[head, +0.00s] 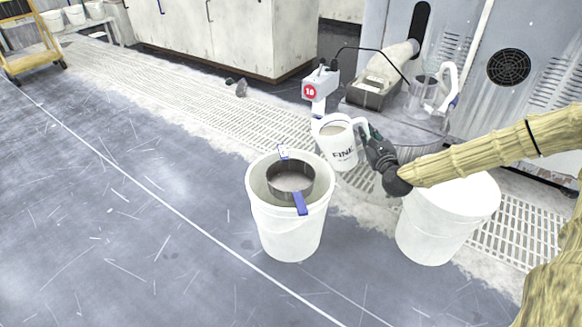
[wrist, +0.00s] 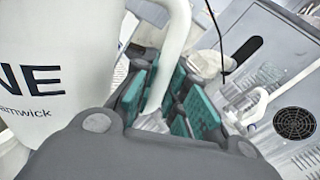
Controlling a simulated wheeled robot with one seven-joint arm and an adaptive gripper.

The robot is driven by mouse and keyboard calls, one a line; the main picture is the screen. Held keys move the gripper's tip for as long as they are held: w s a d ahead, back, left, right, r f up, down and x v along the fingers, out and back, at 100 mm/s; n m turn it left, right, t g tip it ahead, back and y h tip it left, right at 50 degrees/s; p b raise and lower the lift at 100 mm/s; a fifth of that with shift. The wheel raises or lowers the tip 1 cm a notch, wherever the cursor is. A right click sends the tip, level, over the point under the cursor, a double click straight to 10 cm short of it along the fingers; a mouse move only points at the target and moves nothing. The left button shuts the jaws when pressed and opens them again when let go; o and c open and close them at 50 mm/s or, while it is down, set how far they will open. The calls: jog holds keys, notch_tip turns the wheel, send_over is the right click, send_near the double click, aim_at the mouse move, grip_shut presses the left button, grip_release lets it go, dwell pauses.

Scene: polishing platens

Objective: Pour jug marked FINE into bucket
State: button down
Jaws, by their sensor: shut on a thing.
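The white jug marked FINE (head: 337,150) is held near upright, beyond and a little right of the bucket in the head view. It fills the left of the wrist view (wrist: 60,70). My gripper (head: 372,140) is shut on the jug's handle, which passes between the teal pads (wrist: 160,85) in the wrist view. The white bucket (head: 290,235) stands on the floor with a dark round sieve (head: 291,180) with blue tabs resting across its mouth. The jug's contents look pale; how full it is I cannot tell.
A second white bucket (head: 435,235), its top pale, stands at right beneath my arm. A clear jug (head: 425,95) stands on a round platen (head: 400,130) by the grey machine (head: 480,110). A white device with a red 10 sign (head: 318,88) stands behind the FINE jug. Floor at left is clear.

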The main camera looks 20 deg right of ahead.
aim_at(345, 126)
jog(key=shift+w+a+r+n, duration=0.1)
jog(key=shift+a+r+n, duration=0.2)
jog(key=shift+r, duration=0.15)
jog(key=shift+a+r+n+p, duration=0.4)
jog(key=shift+r+n+p, duration=0.1)
jog(key=shift+p, duration=0.2)
jog(key=shift+a+f, duration=0.1)
jog(key=shift+f, duration=0.1)
jog(key=shift+w+a+n, duration=0.15)
jog(key=shift+a+n, duration=0.6)
jog(key=shift+n, duration=0.15)
jog(key=shift+a+r+n+p, duration=0.3)
jog(key=shift+n+p, duration=0.1)
jog(key=shift+p, duration=0.2)
jog(key=shift+a+r+n+p, duration=0.3)
jog(key=shift+r+n+p, duration=0.05)
jog(key=shift+n, duration=0.15)
jog(key=shift+w+a+f+n+b, duration=0.1)
jog(key=shift+a+f+n+b, duration=0.15)
jog(key=shift+a+n, duration=0.5)
jog(key=shift+w+a+f+n+b, duration=0.1)
jog(key=shift+a+f+n, duration=0.15)
jog(key=shift+a+n, duration=0.5)
dwell(2.7)
jog(key=shift+d+n, duration=0.1)
jog(key=shift+n, duration=0.2)
